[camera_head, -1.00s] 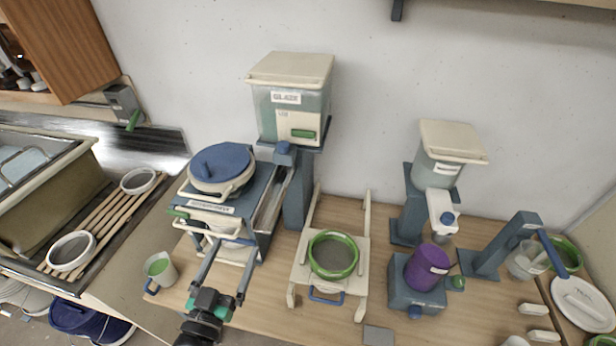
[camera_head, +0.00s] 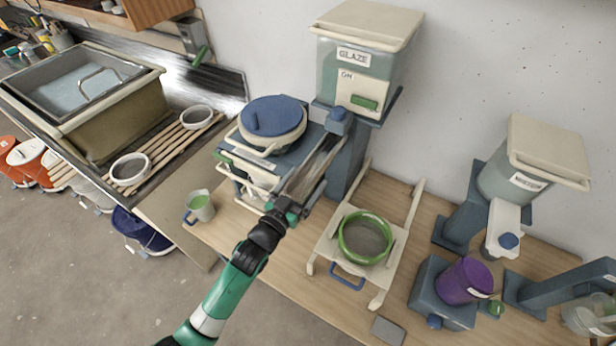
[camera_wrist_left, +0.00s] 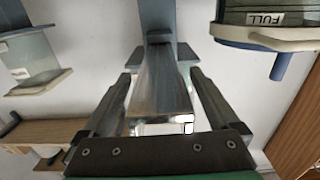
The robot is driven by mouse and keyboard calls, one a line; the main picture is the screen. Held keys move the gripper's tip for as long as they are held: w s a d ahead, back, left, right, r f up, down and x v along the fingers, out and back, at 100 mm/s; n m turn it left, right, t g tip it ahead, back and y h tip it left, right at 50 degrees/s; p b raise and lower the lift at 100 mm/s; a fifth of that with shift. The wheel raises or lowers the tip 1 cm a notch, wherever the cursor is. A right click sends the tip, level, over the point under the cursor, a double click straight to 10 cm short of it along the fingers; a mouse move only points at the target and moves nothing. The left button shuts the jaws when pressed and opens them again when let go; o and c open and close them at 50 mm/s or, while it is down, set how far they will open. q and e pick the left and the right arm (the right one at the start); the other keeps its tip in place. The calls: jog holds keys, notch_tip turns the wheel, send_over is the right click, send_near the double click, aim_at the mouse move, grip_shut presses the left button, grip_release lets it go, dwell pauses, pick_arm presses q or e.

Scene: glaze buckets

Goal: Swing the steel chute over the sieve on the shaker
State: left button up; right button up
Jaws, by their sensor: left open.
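The steel chute (camera_head: 318,163) runs from the column under the glaze tank toward the front, left of the sieve and not over it. It also shows in the left wrist view (camera_wrist_left: 160,85), between my fingers. The green-rimmed sieve (camera_head: 366,238) lies on the cream shaker (camera_head: 328,244). My left gripper (camera_head: 306,187) is open at the chute's front part, one finger on each side. In the left wrist view my left gripper (camera_wrist_left: 160,92) shows gaps between fingers and chute; whether either finger touches is unclear. My right gripper is not in view.
A machine with a blue-lidded pot (camera_head: 272,122) stands close left of the chute. The glaze tank (camera_head: 363,60) is above and behind. A mug (camera_head: 200,206) stands at the table's left edge. A purple container (camera_head: 465,281) is right of the shaker.

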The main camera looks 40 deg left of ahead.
pick_arm(q)
jog(key=shift+w+a, duration=0.2)
jog(key=shift+w, duration=0.5)
jog(key=shift+c, duration=0.3)
grip_shut()
